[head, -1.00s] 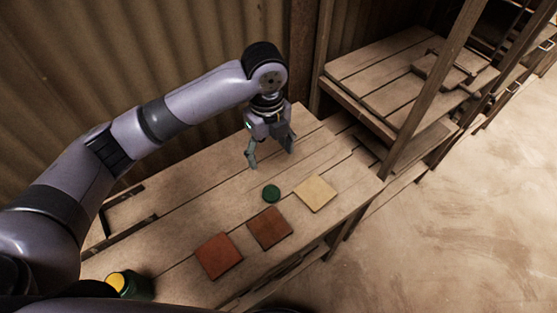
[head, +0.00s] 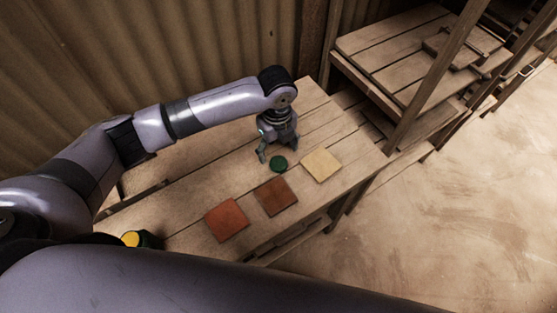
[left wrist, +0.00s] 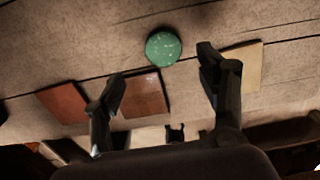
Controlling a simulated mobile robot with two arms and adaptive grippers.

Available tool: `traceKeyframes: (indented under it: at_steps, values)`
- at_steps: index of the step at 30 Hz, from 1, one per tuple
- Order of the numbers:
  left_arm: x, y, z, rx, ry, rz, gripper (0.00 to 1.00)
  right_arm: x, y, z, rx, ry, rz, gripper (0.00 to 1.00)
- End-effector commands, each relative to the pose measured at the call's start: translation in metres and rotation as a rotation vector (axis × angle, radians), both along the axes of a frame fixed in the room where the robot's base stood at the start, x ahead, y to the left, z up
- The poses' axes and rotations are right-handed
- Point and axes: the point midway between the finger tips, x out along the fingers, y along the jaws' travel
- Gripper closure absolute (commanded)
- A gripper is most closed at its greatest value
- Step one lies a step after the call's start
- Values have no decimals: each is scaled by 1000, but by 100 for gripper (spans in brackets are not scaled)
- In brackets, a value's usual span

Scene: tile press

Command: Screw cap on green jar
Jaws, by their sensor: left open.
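The green cap (head: 278,164) is a round disc lying on the wooden table, beside the tiles. It also shows near the top middle of the left wrist view (left wrist: 163,47). My left gripper (head: 277,156) is open and empty, pointing down close to the cap. In the left wrist view its fingers (left wrist: 161,72) are spread, and the cap appears just beyond the gap between them. The green jar (head: 151,240) stands at the table's near left, with yellow showing at its top. My arm partly hides it. My right gripper is not in view.
A red tile (head: 227,220), a brown-red tile (head: 275,196) and a pale tile (head: 322,165) lie along the table's front side. A corrugated wall (head: 120,70) rises behind. A wooden shelf (head: 385,45) stands at the right. The tabletop behind the cap is clear.

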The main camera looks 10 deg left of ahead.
Motion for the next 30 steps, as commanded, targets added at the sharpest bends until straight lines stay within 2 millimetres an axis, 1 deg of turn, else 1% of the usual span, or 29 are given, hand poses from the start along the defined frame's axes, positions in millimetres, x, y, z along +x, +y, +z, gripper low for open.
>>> traceKeyframes:
  at_steps: [1,3,7,11,16,22,25,27,30]
  values:
    - [0,0,-6,0,1,0,34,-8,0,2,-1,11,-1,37]
    - [0,0,-12,1,-1,1,34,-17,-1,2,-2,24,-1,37]
    - [0,0,-16,-1,-2,0,34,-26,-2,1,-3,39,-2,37]
    - [0,0,-16,-1,-2,0,34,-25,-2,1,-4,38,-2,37]
    - [0,-1,-18,0,0,0,34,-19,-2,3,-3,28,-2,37]
    - [3,-3,-44,1,2,2,34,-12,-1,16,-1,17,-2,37]
    - [3,-3,-59,0,1,0,34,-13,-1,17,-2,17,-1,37]
    - [3,-3,-64,1,0,-1,34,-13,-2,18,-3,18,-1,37]
    - [4,-3,-67,0,-3,0,34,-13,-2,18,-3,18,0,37]
